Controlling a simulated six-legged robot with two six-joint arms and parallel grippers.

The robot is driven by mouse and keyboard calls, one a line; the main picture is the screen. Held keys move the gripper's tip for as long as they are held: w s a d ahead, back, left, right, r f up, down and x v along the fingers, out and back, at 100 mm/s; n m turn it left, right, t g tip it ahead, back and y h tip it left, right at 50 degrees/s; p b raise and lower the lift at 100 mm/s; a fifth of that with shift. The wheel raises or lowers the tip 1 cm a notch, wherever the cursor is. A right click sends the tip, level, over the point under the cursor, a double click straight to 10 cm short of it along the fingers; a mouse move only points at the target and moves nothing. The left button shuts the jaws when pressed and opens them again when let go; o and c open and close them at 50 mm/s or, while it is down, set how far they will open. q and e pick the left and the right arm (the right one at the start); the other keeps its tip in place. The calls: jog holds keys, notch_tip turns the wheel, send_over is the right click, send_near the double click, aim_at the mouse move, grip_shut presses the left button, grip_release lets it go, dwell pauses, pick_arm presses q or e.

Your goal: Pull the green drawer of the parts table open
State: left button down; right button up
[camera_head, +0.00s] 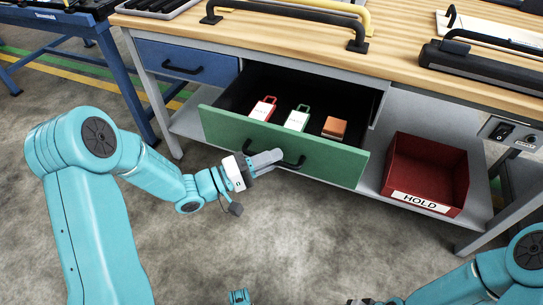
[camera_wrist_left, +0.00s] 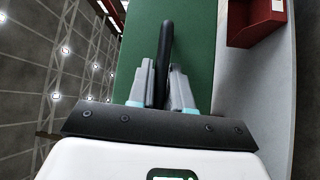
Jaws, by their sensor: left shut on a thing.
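The green drawer (camera_head: 285,149) of the parts table stands open, pulled well out from under the wooden top. Its dark interior shows two tagged items, one red (camera_head: 262,109) and one green (camera_head: 298,118), and an orange-brown block (camera_head: 334,128). My left gripper (camera_head: 272,160) is in front of the drawer, shut on its black bar handle (camera_head: 291,162). In the left wrist view, the fingers (camera_wrist_left: 163,85) lie on both sides of the dark handle (camera_wrist_left: 165,45) against the green front.
A blue drawer (camera_head: 187,62) is shut at the left. A red HOLD bin (camera_head: 428,170) sits on the lower shelf, right of the green drawer. A black rail handle (camera_head: 285,15) runs along the table top. The floor in front of the drawer is clear.

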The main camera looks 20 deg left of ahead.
pick_arm(q)
jog(key=c, duration=1.2)
grip_release()
jog(key=shift+o, duration=0.2)
jog(key=shift+a, duration=0.1)
jog(key=p+v, duration=0.3)
jog(key=v, duration=1.3)
jog(key=shift+a, duration=0.1)
